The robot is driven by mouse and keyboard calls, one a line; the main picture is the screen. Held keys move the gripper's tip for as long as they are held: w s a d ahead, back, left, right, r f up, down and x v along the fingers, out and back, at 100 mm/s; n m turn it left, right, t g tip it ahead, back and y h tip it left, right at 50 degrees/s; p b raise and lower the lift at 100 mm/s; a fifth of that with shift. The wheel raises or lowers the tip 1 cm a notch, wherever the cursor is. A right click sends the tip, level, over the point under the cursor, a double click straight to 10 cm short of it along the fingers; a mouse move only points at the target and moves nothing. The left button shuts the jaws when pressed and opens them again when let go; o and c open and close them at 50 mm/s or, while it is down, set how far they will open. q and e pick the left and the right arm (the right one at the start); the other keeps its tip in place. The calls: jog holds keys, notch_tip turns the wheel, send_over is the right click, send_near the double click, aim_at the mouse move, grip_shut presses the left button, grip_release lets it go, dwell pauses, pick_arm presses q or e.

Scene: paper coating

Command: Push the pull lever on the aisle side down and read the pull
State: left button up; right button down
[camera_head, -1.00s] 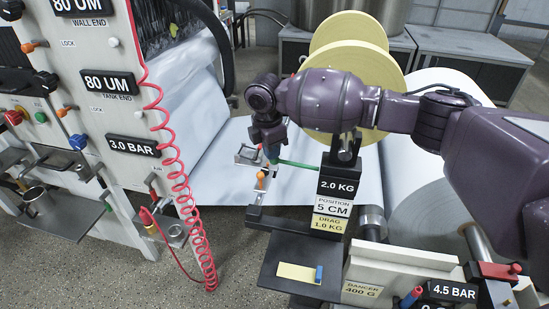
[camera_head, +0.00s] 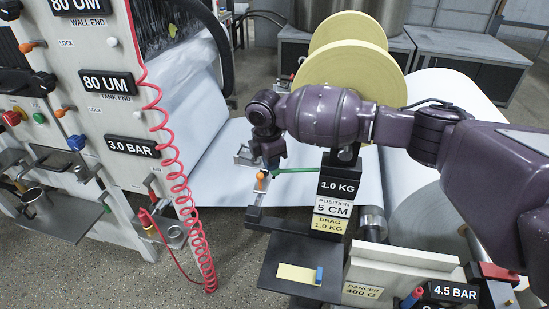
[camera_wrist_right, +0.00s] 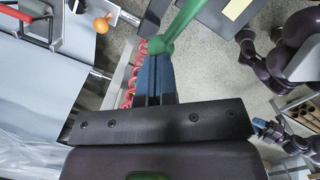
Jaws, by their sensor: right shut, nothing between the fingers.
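The green pull lever (camera_head: 295,170) reaches left from the black display post and lies about level. My right gripper (camera_head: 270,163) is at its free end, fingers pointing down. In the right wrist view my right gripper (camera_wrist_right: 155,80) has its blue fingers closed together, with their tips at the lever's rounded green end (camera_wrist_right: 160,47); they are not around it. Whether they touch it is hard to tell. The pull display (camera_head: 340,187) reads 1.0 KG. The position plate (camera_head: 332,208) reads 5 CM and the yellow drag plate (camera_head: 330,225) 1.0 KG.
An orange knob (camera_head: 261,176) stands close below my right gripper. A dark shelf (camera_head: 270,270) holds a yellow strip (camera_head: 298,274) with a blue end. A red coiled hose (camera_head: 182,190) hangs by the white machine panel (camera_head: 110,60) at left. Yellow rolls (camera_head: 365,75) stand behind my arm.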

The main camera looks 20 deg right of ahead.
pick_arm(q)
jog(key=shift+w+r+p, duration=0.4)
jog(key=shift+r+p, duration=0.15)
jog(key=shift+r, duration=0.3)
pick_arm(e)
jog(key=a, duration=0.3)
jog(key=shift+s, duration=0.25)
pick_arm(q)
jog(key=shift+w, duration=0.1)
pick_arm(e)
jog(key=shift+w, duration=0.1)
pick_arm(q)
jog(key=shift+s+a+r+p, duration=0.1)
jog(key=shift+s+r+p, duration=0.15)
jog(key=shift+r+p, duration=0.55)
pick_arm(e)
notch_tip(320, 180, up, 11)
jog(key=a, duration=0.1)
pick_arm(q)
jog(key=shift+w+f, duration=0.1)
jog(key=shift+f, duration=0.05)
pick_arm(e)
jog(key=shift+f, duration=0.1)
